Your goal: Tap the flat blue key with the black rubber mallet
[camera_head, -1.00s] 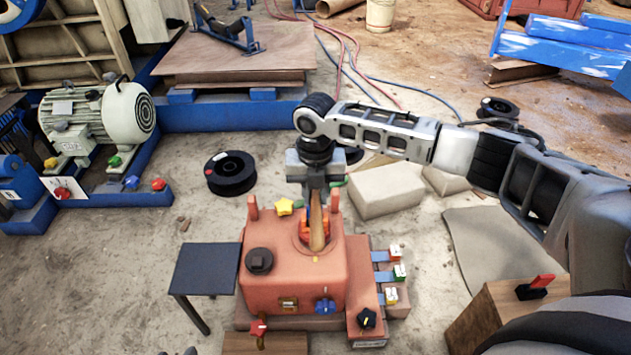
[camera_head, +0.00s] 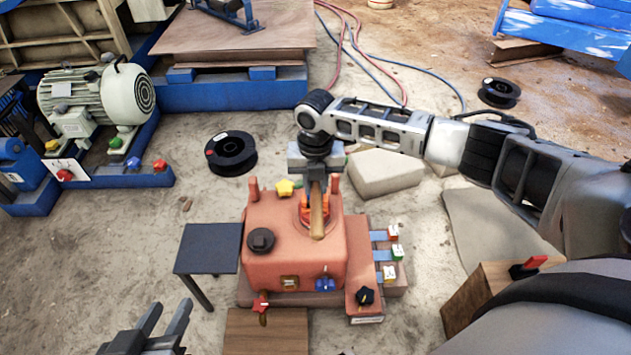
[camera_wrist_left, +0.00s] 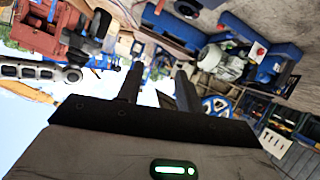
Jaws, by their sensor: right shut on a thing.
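My right gripper (camera_head: 317,188) points down over the orange-red machine (camera_head: 285,245) and is shut on a wooden handle (camera_head: 318,215), which I take as the mallet's. The black rubber head cannot be made out. Flat blue strips (camera_head: 382,256) stick out at the machine's right side, beside blocks with red, green and yellow tags; which one is the key I cannot tell. My left gripper (camera_head: 168,309) is open and empty at the bottom left, clear of the machine. Its two separate fingers also show in the left wrist view (camera_wrist_left: 158,82).
A small dark table (camera_head: 209,248) stands left of the machine, with a wooden board (camera_head: 267,332) in front. A wooden block with a red-handled switch (camera_head: 527,266) is at the right. A black spool (camera_head: 230,153) and pale stone block (camera_head: 387,172) lie behind.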

